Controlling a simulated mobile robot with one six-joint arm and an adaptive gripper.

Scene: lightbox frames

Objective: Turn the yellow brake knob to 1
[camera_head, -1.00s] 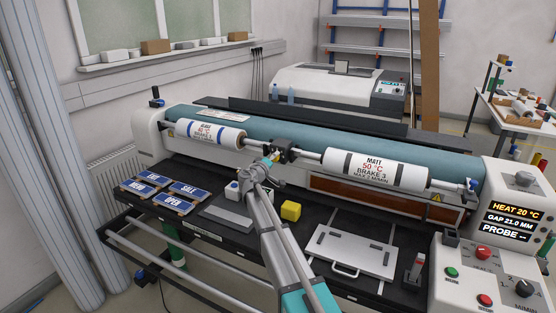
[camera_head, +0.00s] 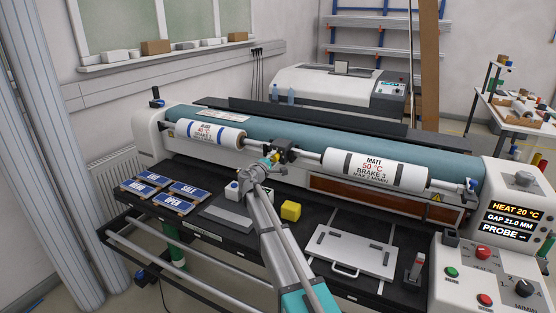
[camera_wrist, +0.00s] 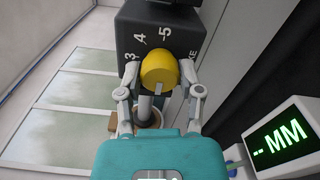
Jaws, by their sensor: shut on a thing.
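The yellow brake knob (camera_wrist: 160,68) sits on the front of a black block (camera_wrist: 155,30) in the wrist view. White numbers 3, 4 and 5 show around it; more lettering at the right is partly hidden. My gripper (camera_wrist: 160,85) is shut on the knob, one finger on each side. Its pointer and exact setting cannot be made out. In the head view my gripper (camera_head: 268,162) reaches the small black block (camera_head: 286,152) on the shaft between the two rolls, and a bit of yellow shows there.
A white roll marked MATT, BRAKE 3 (camera_head: 376,172) is right of the block, and another roll (camera_head: 210,134) is left. A display (camera_wrist: 280,142) stands at the right.

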